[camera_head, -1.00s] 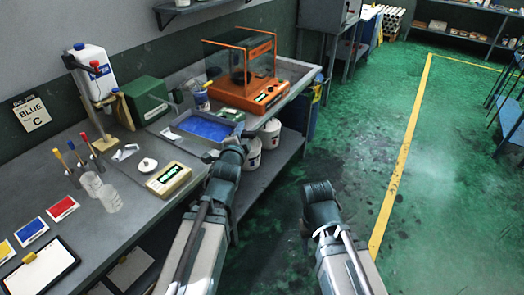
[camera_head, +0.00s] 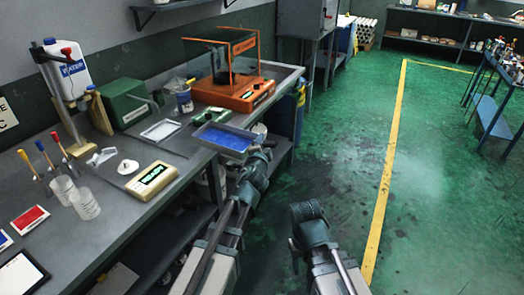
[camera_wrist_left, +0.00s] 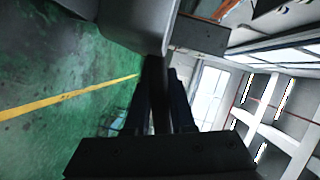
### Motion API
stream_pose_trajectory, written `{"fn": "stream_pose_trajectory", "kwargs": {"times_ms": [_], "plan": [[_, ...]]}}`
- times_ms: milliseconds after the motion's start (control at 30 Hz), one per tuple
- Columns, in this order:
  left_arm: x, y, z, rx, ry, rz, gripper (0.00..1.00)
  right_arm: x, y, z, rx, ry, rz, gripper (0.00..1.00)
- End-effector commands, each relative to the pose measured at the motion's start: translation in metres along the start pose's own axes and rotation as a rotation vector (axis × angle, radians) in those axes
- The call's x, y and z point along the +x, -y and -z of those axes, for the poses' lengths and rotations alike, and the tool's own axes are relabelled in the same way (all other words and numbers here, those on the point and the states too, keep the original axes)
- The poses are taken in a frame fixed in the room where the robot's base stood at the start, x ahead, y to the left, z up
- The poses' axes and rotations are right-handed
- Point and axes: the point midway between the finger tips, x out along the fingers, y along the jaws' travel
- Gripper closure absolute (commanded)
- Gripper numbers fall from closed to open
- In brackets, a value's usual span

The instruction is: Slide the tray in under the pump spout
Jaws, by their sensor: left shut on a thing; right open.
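The tray (camera_head: 206,140), shallow and grey with a blue inside, is at the bench's front edge and seems to overhang it. My left gripper (camera_head: 262,150) is shut on its right side. In the left wrist view my left gripper (camera_wrist_left: 165,68) shows its dark fingers close together against a grey surface; I cannot tell which part that is. My right gripper (camera_head: 308,212) is open and empty above the floor.
A pale flat rectangle (camera_head: 160,131) lies left of the tray. A yellow display box (camera_head: 152,180), a green box (camera_head: 125,103), a cup (camera_head: 184,100) and an orange machine (camera_head: 240,95) stand on the bench (camera_head: 110,232). Beakers (camera_head: 84,203) stand at left.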

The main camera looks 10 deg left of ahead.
Motion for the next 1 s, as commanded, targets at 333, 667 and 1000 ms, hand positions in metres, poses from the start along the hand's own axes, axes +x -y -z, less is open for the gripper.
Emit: {"fn": "stream_pose_trajectory", "kwargs": {"times_ms": [333, 667, 1000], "plan": [[0.005, 0.000, -0.009, 0.001, 0.001, 0.000, 1.00, 0.003, 0.000, 0.000, 0.000, 0.000, 0.000, 0.50], [0.017, 0.002, -0.038, 0.000, 0.001, -0.001, 1.00, 0.011, 0.001, 0.001, 0.000, 0.000, 0.000, 0.50], [0.029, 0.005, -0.068, -0.002, 0.001, 0.001, 1.00, 0.020, 0.002, 0.001, 0.000, 0.000, 0.000, 0.50]]}}
